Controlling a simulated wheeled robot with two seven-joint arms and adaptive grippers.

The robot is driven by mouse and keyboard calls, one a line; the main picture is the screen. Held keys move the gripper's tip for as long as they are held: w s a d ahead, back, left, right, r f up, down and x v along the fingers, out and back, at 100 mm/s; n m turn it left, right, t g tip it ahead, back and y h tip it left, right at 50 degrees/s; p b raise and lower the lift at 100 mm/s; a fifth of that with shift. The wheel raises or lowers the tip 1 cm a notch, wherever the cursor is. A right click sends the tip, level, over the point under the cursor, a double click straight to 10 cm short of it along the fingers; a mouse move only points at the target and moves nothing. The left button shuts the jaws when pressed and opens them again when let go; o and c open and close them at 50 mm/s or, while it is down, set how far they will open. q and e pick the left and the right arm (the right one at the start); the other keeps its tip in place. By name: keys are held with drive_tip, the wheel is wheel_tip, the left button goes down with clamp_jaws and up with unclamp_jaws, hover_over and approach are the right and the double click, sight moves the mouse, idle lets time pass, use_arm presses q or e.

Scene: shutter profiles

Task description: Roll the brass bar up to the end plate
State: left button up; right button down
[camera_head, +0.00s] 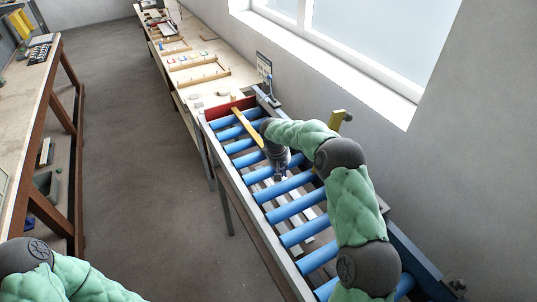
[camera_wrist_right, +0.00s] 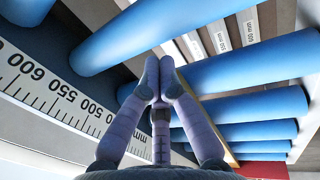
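The brass bar (camera_head: 247,128) is a long yellow strip lying lengthwise over the far blue rollers. Its far end overlaps the red end plate (camera_head: 216,113) in the head view; I cannot tell whether they touch. My right gripper (camera_head: 280,176) is low over the rollers, on the near side of the bar and apart from it. In the right wrist view its fingertips (camera_wrist_right: 160,72) are together with nothing seen between them. A sliver of the bar (camera_wrist_right: 229,157) and the red end plate (camera_wrist_right: 263,171) show at the bottom there. My left gripper is out of view.
The blue rollers (camera_head: 288,206) run between side rails, with a millimetre scale (camera_wrist_right: 60,98) along one rail. Pale profiles with labels (camera_wrist_right: 222,38) lie below the rollers. A long bench (camera_head: 188,68) with trays continues beyond. A wall and window stand close on the right.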

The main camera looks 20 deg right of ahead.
drive_tip(key=shift+s, duration=0.5)
drive_tip(key=d+p+v, duration=0.1)
drive_tip(key=p+v, duration=0.2)
drive_tip(key=v, duration=0.3)
drive_tip(key=shift+d+r, duration=0.15)
drive_tip(key=shift+r, duration=0.2)
drive_tip(key=shift+w+r, duration=0.1)
idle(0.4)
